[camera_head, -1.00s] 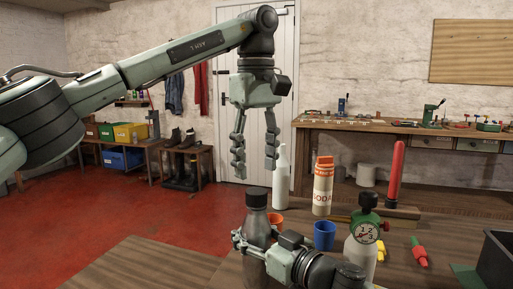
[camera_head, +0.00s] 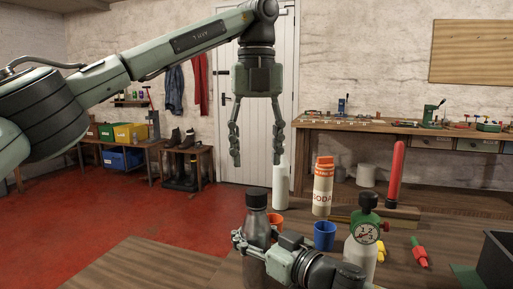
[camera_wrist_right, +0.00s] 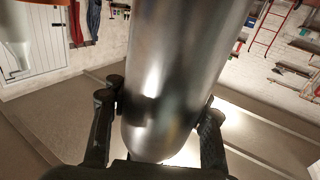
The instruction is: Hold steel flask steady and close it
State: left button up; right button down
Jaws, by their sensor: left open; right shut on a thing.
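The steel flask (camera_head: 257,226) stands upright at the near edge of the table, with a dark cap (camera_head: 256,197) on its top. I cannot tell how tightly the cap sits. My right gripper (camera_head: 246,243) is shut around the flask's body. In the right wrist view the flask (camera_wrist_right: 180,70) fills the middle, with a finger on each side. My left gripper (camera_head: 256,160) hangs above the flask, fingers down, open and empty, clear of the cap. The flask's lower part is partly hidden by my right gripper.
A red rod (camera_head: 395,175) stands at right. A dark bin (camera_head: 497,262) sits far right.

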aim_at(256, 191)
pick_arm(q)
jog(key=n, duration=0.4)
jog(key=shift+r+n, duration=0.15)
jog(key=shift+n, duration=0.15)
jog(key=n, duration=0.3)
jog(key=shift+r+n, duration=0.1)
jog(key=shift+n, duration=0.3)
jog(key=shift+f, duration=4.05)
